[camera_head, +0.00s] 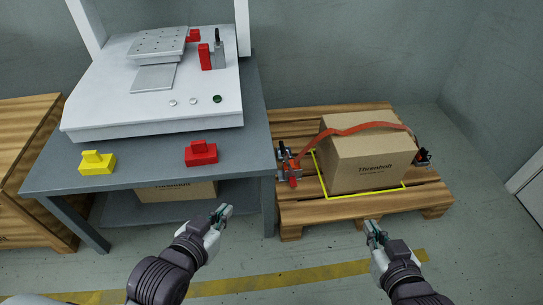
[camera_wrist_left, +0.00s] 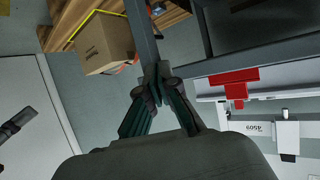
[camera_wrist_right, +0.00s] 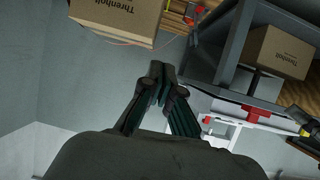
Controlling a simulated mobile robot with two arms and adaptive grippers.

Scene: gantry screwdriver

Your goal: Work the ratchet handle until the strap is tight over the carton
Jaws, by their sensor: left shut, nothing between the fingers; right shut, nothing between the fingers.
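The carton (camera_head: 368,160) sits on a wooden pallet (camera_head: 300,213) at the right, inside a yellow outline. A red strap (camera_head: 365,128) runs over the carton's top and stands up in a loose arch. A ratchet with a red handle (camera_head: 291,172) is on the pallet left of the carton. A second red and black fitting (camera_head: 422,157) is at its right. My left gripper (camera_head: 226,210) is shut and empty in front of the bench. My right gripper (camera_head: 371,226) is shut and empty in front of the pallet. Both are apart from the ratchet. The carton also shows in both wrist views (camera_wrist_left: 103,43) (camera_wrist_right: 118,17).
A grey bench (camera_head: 130,178) with a white machine (camera_head: 150,110) stands left of the pallet. A yellow block (camera_head: 97,163) and a red block (camera_head: 201,153) are on its front edge. Another carton (camera_head: 177,190) is on its lower shelf. Open floor lies in front.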

